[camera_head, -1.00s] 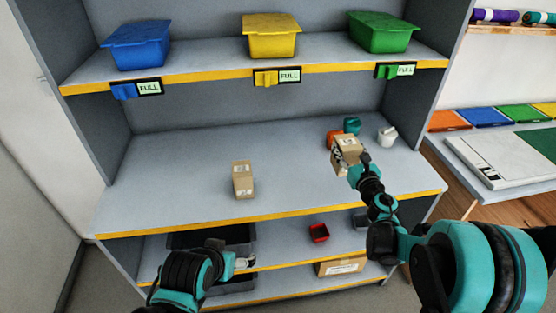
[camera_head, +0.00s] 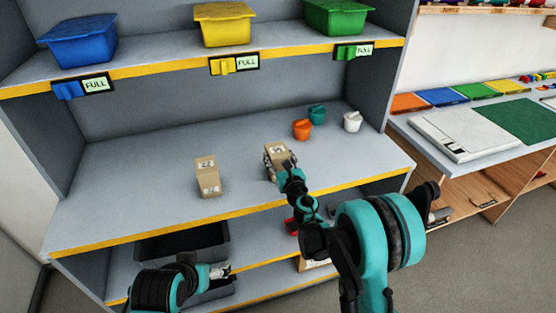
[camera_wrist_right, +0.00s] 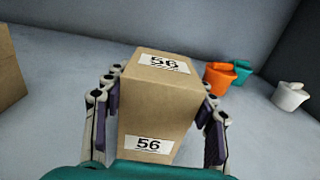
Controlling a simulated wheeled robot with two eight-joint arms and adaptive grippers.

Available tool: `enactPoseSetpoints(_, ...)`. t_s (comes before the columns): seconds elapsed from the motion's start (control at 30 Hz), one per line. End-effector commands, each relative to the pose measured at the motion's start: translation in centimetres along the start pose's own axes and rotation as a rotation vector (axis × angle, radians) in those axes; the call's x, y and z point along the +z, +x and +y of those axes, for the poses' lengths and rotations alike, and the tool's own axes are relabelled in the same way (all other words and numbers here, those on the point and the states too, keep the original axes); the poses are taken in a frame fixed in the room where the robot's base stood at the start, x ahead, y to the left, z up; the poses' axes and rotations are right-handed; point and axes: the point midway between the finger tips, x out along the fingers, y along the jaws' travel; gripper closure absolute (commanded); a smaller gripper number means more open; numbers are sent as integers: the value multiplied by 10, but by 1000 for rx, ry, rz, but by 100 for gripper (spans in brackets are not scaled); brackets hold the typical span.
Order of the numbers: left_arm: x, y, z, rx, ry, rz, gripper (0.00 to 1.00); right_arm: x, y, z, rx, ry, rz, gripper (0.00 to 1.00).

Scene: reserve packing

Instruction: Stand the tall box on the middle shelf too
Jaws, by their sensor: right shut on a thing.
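The tall box (camera_head: 279,155), brown cardboard with white "56" labels, is at the middle shelf (camera_head: 130,200). My right gripper (camera_head: 278,168) is shut on it. In the right wrist view the box (camera_wrist_right: 158,105) stands between the two fingers of the gripper (camera_wrist_right: 160,115), one on each side. Whether its base touches the shelf is hidden. Another brown box (camera_head: 207,176) stands on the same shelf to the left, apart from it. My left gripper (camera_head: 222,271) is low at the front by the lower shelf; its fingers are too small to read.
Orange (camera_head: 302,130), teal (camera_head: 317,114) and white (camera_head: 352,122) small containers stand at the right of the middle shelf. Blue (camera_head: 80,42), yellow (camera_head: 224,25) and green (camera_head: 338,17) bins fill the top shelf. A black tray (camera_head: 185,243) is below. Clear shelf lies between the two boxes.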

Motion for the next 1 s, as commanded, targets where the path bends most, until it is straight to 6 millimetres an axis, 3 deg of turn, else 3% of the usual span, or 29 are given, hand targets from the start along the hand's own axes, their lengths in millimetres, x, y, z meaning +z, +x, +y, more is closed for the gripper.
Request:
enactPoseSetpoints(0.37, 3, 4, 0, 0, 0, 0, 17, -5, 0, 0, 0, 0, 0, 77)
enactPoseSetpoints(0.4, 2, 3, 0, 0, 0, 0, 17, -4, 0, 0, 0, 0, 0, 33)
enactPoseSetpoints(0.47, 2, 2, 0, 0, 0, 0, 17, -4, 0, 0, 0, 0, 0, 23)
enactPoseSetpoints(0.87, -2, -2, 0, 0, 0, 0, 17, 2, -2, 0, 0, 0, 0, 23)
enactPoseSetpoints(1.0, -4, -5, 0, 0, 0, 0, 17, 1, -26, 0, 0, 0, 0, 23)
